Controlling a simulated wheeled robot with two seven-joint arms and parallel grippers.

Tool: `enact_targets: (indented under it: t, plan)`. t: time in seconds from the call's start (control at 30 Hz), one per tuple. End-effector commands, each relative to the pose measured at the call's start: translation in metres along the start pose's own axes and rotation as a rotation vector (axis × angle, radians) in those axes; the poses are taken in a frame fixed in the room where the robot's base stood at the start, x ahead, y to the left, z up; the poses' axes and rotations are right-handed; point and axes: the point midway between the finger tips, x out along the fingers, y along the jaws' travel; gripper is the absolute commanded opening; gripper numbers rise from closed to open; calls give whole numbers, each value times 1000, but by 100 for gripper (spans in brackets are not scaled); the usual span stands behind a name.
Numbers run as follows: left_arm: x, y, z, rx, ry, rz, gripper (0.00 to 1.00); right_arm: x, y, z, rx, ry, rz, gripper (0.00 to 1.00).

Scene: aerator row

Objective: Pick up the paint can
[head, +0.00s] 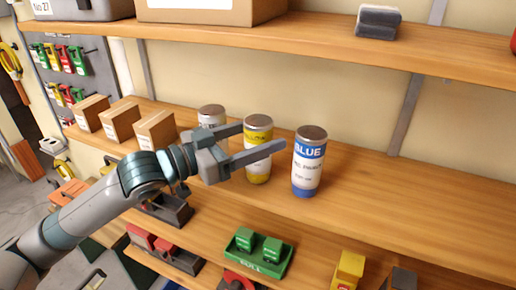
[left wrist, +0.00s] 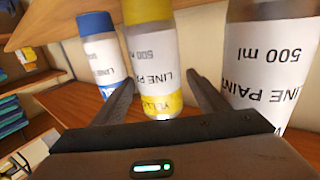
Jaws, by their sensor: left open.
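Three paint cans stand upright in a row on the wooden shelf: a white one (head: 211,117), a yellow one (head: 257,168) and a blue one (head: 307,170). My left gripper (head: 263,135) is open at the yellow can, with one finger on each side of it. The nearer finger crosses in front of the yellow can and hides part of it. In the left wrist view the picture is upside down; the yellow can (left wrist: 152,50) shows between the open fingers (left wrist: 161,78). The blue can (left wrist: 98,50) and the white can (left wrist: 270,60) flank it there. I cannot tell whether a finger touches the can.
Several cardboard boxes (head: 121,121) stand left of the cans. The shelf right of the blue can is clear (head: 420,200). An upper shelf (head: 330,48) runs above. A green tray (head: 259,265) and other bins sit on the level below.

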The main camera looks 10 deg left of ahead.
Motion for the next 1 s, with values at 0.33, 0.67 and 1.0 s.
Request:
enact_targets:
  t: [0.33,0.67,1.0]
  plan:
    - [0,0,0,0,0,0,12,0,0,0,0,0,0,100]
    - [0,0,-2,2,3,0,8,1,0,0,0,0,0,100]
    - [0,0,-19,4,6,1,8,9,0,1,0,0,0,100]
